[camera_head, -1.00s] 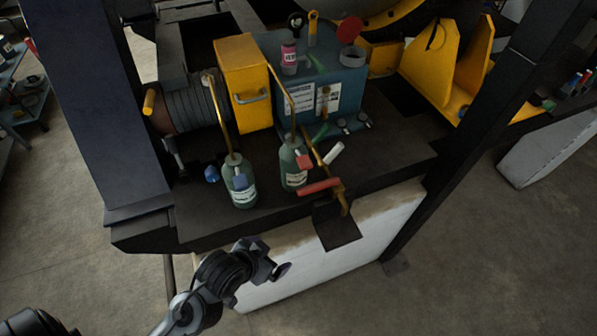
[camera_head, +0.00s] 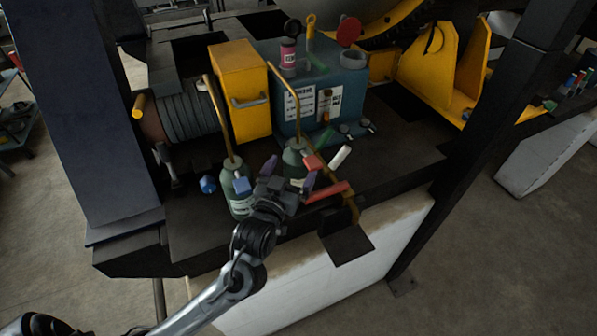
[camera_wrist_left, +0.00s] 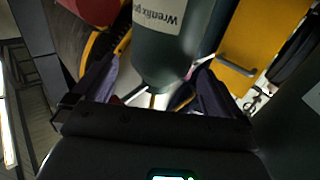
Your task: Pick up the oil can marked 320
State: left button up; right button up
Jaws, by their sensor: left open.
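Two green oil cans with long copper spouts stand on the dark deck in the head view. The left can (camera_head: 228,184) has a blue lever and a pale label. The right can (camera_head: 294,158) has a red lever. No 320 marking is readable on either. My left gripper (camera_head: 290,172) is open in front of the right can, which it partly covers. In the left wrist view, a green can (camera_wrist_left: 165,55) with a partly legible white label lies between the open fingers (camera_wrist_left: 158,72). I cannot tell whether they touch it. My right gripper is not in view.
A red-handled brass valve (camera_head: 325,193) is just right of the gripper. A blue knob (camera_head: 208,185) lies left of the left can. Behind stand a yellow box (camera_head: 240,85) and a teal tank (camera_head: 335,95). The deck at right is mostly clear.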

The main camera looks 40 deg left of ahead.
aim_at(298, 155)
pick_arm(q)
jog(key=shift+p+x, duration=0.95)
jog(key=shift+x, duration=1.8)
jog(key=shift+s, duration=0.1)
jog(key=c, duration=1.6)
jog(key=shift+r, duration=0.1)
jog(key=shift+c, duration=1.1)
jog(key=shift+r, duration=0.15)
